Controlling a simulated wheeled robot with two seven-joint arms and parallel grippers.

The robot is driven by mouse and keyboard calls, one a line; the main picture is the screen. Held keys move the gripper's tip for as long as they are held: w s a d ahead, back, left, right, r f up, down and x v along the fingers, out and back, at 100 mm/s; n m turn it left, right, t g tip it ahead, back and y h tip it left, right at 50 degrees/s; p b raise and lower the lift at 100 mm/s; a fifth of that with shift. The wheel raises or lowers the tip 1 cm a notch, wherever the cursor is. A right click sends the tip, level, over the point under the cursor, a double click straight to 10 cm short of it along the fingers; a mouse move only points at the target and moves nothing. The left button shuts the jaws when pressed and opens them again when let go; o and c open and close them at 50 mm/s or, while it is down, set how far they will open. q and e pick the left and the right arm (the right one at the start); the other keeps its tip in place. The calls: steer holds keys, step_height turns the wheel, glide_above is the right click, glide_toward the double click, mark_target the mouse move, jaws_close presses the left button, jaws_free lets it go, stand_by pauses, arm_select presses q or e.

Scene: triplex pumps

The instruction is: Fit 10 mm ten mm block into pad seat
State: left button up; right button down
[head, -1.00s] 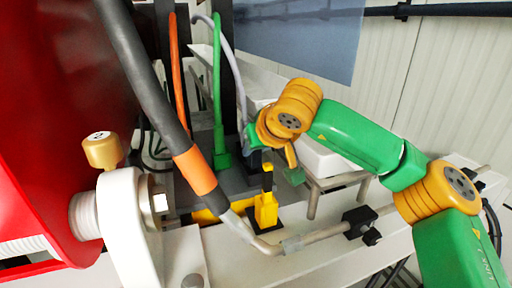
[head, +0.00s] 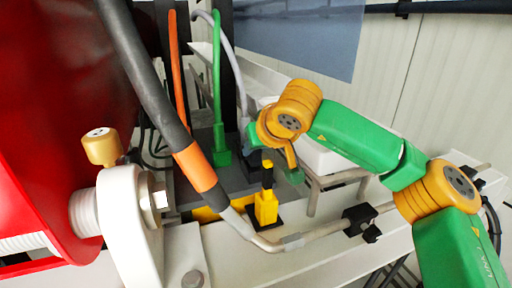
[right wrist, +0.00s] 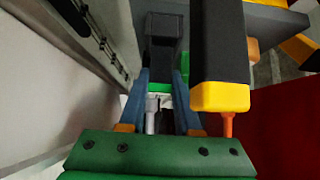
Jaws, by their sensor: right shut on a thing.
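My right gripper (right wrist: 160,100) has blue fingers on a green palm, in the right wrist view. It is shut on a small piece, the 10 mm block (right wrist: 159,88), which shows as a green strip with pale grey below. The fingers hide most of it. A dark body (right wrist: 163,40) lies beyond the fingertips; I cannot tell if the block touches it. In the head view the fingertips are hidden around the green and yellow wrist. I cannot make out the pad seat for sure. My left gripper is not in view.
A yellow and black upright part (head: 266,208) stands below my right wrist. A black and yellow part (right wrist: 220,60) is close beside the fingers. A bent grey pipe (head: 290,242) crosses in front. Orange (head: 179,85) and green (head: 218,90) cables rise behind. A red housing (head: 60,120) fills the left.

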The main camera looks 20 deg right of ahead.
steer(key=shift+f+b, duration=1.05)
steer(key=shift+f, duration=0.35)
steer(key=c, duration=0.5)
jaws_free()
steer(key=shift+s, duration=0.1)
steer(key=b+v, duration=0.1)
steer(key=v, duration=0.6)
steer(key=shift+r, duration=0.1)
